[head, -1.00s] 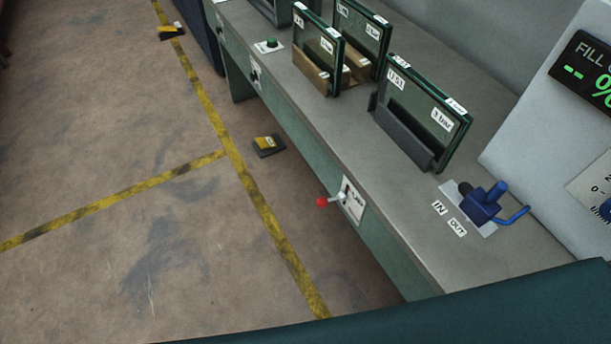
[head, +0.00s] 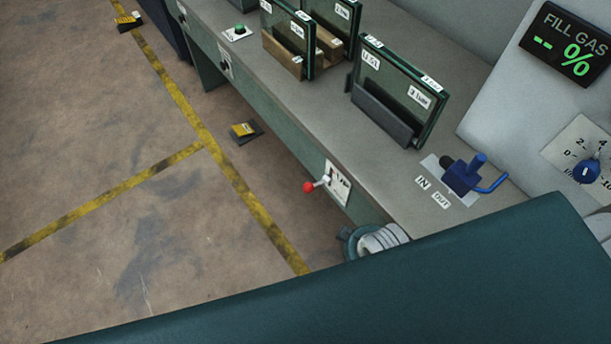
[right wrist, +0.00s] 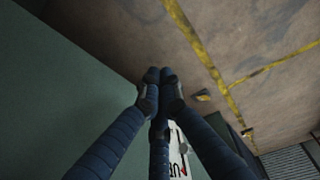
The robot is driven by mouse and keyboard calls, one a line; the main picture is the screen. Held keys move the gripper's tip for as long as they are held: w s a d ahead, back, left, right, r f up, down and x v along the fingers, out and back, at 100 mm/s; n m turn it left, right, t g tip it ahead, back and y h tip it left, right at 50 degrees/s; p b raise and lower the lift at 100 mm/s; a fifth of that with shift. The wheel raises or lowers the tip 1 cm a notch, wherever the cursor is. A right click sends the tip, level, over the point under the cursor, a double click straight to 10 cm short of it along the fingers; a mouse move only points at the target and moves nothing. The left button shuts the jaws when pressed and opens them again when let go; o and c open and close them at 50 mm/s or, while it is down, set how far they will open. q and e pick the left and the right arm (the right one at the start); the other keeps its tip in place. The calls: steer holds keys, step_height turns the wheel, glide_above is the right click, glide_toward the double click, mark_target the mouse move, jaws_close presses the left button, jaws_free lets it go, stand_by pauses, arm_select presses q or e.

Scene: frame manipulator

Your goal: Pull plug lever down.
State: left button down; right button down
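The plug lever (head: 317,184) is a short metal handle with a red ball tip. It sticks out from a white label plate (head: 338,184) on the bench's front face, and its ball points left and slightly down in the head view. In the right wrist view my right gripper (right wrist: 159,78) shows dark ribbed fingers with their tips together and nothing visible between them. A white lettered plate (right wrist: 178,157) shows partly behind the fingers there; I cannot make out the lever in that view. My left gripper is not in view.
The grey bench (head: 300,110) carries glass-panelled frames (head: 400,90) and a blue valve (head: 464,174). A fill gas display (head: 566,45) is at right. A ringed pale and teal part (head: 378,241) shows below the lever. The floor left of the bench is mostly open.

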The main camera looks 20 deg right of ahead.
steer(key=w+r+t, duration=0.2)
steer(key=w+r, duration=0.3)
steer(key=r, duration=0.4)
steer(key=n+t+y, duration=0.1)
steer(key=t+y, duration=0.2)
steer(key=t, duration=0.1)
glide_toward(306, 184)
step_height(306, 184, up, 4)
steer(key=w, duration=0.2)
steer(key=shift+w+a+r+n+y+p, duration=0.2)
steer(key=shift+w+r+n+y+p, duration=0.1)
steer(key=shift+w+y, duration=0.15)
steer(key=shift+w+f, duration=0.15)
steer(key=shift+w, duration=0.05)
steer(key=w+f, duration=0.1)
steer(key=f, duration=0.1)
steer(key=w+a+f+p, duration=0.1)
steer(key=w+f, duration=0.1)
steer(key=f, duration=0.1)
steer(key=w+a+f+p, duration=0.1)
steer(key=f, duration=0.1)
steer(key=shift+w+f, duration=0.3)
steer(key=shift+s+f, duration=0.15)
steer(key=shift+s, duration=0.1)
